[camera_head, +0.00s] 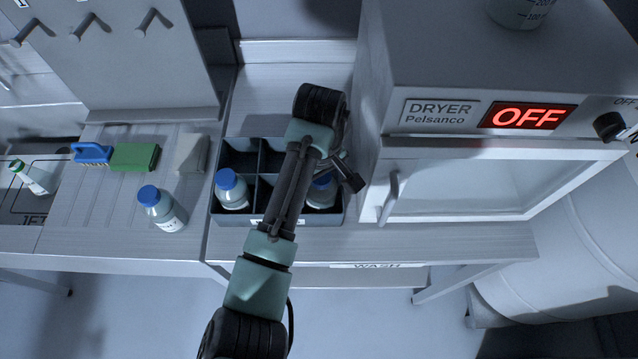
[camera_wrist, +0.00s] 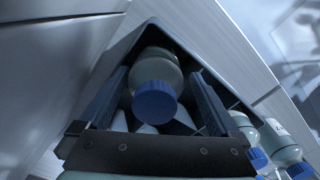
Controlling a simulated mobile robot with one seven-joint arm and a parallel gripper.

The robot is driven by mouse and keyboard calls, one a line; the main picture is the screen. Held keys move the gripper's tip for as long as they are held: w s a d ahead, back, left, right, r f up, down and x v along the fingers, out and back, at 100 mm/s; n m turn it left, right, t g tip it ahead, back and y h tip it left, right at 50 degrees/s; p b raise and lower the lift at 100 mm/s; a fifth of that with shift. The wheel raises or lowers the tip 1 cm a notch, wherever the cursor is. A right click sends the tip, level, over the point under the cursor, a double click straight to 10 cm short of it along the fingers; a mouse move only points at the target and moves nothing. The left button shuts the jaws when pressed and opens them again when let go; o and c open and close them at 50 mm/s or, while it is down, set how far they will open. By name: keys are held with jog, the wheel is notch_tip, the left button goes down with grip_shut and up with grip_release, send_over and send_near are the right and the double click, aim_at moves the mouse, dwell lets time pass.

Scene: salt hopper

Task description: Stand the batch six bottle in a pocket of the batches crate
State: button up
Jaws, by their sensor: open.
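The dark batches crate (camera_head: 280,222) stands on the counter left of the dryer. One blue-capped bottle (camera_head: 231,190) stands in its front left pocket. Another blue-capped bottle (camera_head: 321,192) is in its front right pocket, partly hidden by my arm. A third blue-capped bottle (camera_head: 162,208) stands outside the crate on the counter to the left. I cannot read which is batch six. My gripper (camera_head: 345,172) is over the crate's right side. In the wrist view my gripper (camera_wrist: 157,76) is open, with a blue-capped bottle (camera_wrist: 156,98) between its fingers; contact is unclear.
The dryer (camera_head: 450,150), reading OFF, stands close to the crate's right side. A green block (camera_head: 135,157), a blue brush (camera_head: 91,152) and a pale wedge (camera_head: 192,153) lie to the left. A green-capped bottle (camera_head: 28,176) is at the far left.

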notch_tip(320, 180, up, 12)
jog(key=p, duration=0.3)
jog(key=shift+r+p, duration=0.15)
jog(key=shift+p, duration=0.25)
